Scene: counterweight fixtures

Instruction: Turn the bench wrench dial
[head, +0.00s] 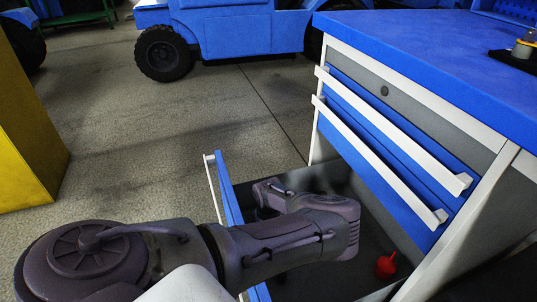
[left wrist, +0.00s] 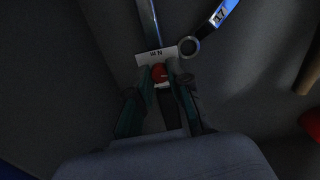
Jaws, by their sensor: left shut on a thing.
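My left gripper (left wrist: 160,82) is reaching into an open drawer, and in the left wrist view its two dark green fingers are shut on a small red part, the wrench dial (left wrist: 159,72). The dial sits at a white label plate (left wrist: 157,54) with letters like "N m". A metal bar (left wrist: 151,22), apparently the wrench's shaft, runs away from the plate to the top edge. The fingers and shadow hide much of the dial. In the head view my arm covers the wrench and the fingertips. My right gripper is in neither view.
The open drawer (head: 232,195) belongs to a blue-topped bench (head: 430,50). A red funnel-like thing (head: 386,265) lies in it. A ring spanner marked 17 (left wrist: 190,46) lies close to the label plate. A brownish handle (left wrist: 310,75) shows at the right. Closed drawers with white handles (head: 385,140) stand above.

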